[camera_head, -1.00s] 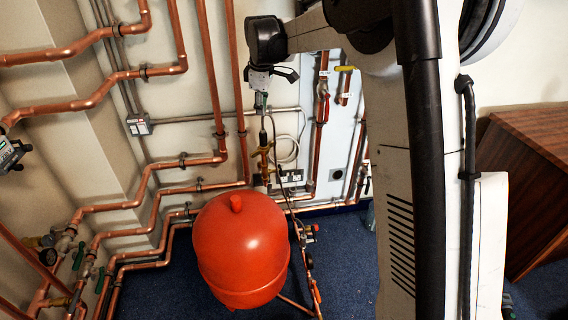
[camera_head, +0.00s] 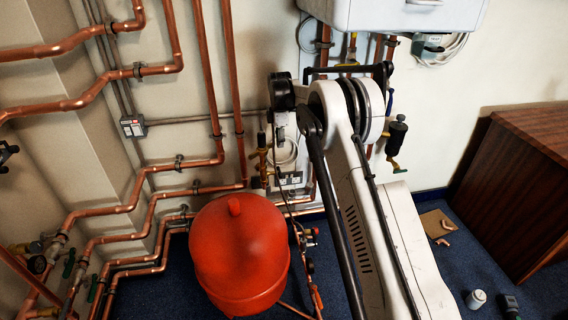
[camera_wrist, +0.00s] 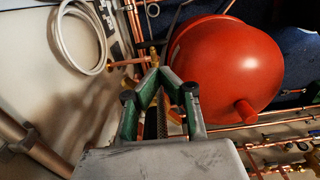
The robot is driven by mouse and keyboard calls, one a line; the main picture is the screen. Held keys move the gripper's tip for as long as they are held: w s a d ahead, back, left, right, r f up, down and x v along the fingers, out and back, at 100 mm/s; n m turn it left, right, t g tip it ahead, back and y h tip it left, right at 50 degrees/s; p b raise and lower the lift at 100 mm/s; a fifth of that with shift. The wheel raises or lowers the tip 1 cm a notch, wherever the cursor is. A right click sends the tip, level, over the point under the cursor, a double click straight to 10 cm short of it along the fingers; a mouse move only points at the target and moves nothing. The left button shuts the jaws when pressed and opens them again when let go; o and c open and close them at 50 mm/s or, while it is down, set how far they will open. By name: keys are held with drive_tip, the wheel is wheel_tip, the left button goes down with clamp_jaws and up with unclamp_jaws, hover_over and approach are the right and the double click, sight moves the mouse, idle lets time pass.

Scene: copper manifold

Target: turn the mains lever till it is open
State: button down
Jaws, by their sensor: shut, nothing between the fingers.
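My gripper (camera_wrist: 158,84) has green and dark fingers drawn together, with nothing between them. In the wrist view it points toward brass fittings on the wall pipework beside the red vessel. In the head view, my arm hides most of the gripper. An upright brass valve assembly (camera_head: 262,155) stands on the wall just left of my wrist. A brass fitting (camera_wrist: 152,56) shows just beyond the fingertips, partly covered by them. I cannot tell which part is the mains lever, how it is turned, or whether the fingers touch anything.
The red vessel (camera_head: 240,255) stands below and left of my arm. Copper pipes (camera_head: 150,200) with green-handled valves (camera_head: 69,263) fill the left. A white boiler (camera_head: 400,15) hangs above right. A coiled pale hose (camera_wrist: 75,40) is near the gripper. A brown cabinet (camera_head: 520,200) stands right.

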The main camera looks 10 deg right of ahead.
sight(281, 173)
wheel_tip(281, 173, down, 14)
drive_tip(key=b, duration=0.4)
drive_tip(key=shift+r, duration=0.15)
